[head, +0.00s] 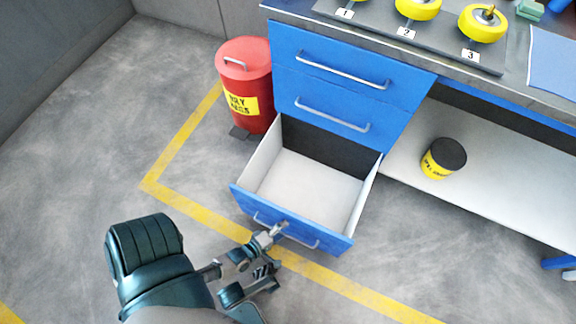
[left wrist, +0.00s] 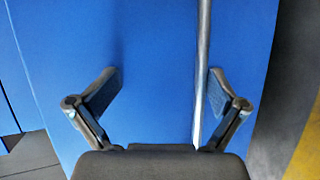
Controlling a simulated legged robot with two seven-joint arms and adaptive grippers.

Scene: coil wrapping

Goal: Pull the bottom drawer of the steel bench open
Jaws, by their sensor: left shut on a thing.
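The bottom drawer (head: 300,228) of the steel bench (head: 345,62) stands pulled far out, and its pale inside is empty. Its front is blue with a long metal handle (head: 304,241). My left gripper (head: 277,231) is at this handle, in front of the drawer, and is shut on it. In the left wrist view the handle bar (left wrist: 202,60) runs up between the fingers, close to the right finger, in front of the blue drawer front (left wrist: 150,40). My right gripper is in neither view.
The two upper drawers (head: 322,111) are closed. A red bin (head: 246,75) stands left of the bench. A yellow and black can (head: 443,158) is on the lower shelf (head: 480,190). The floor before the drawer is clear, with yellow lines (head: 200,213).

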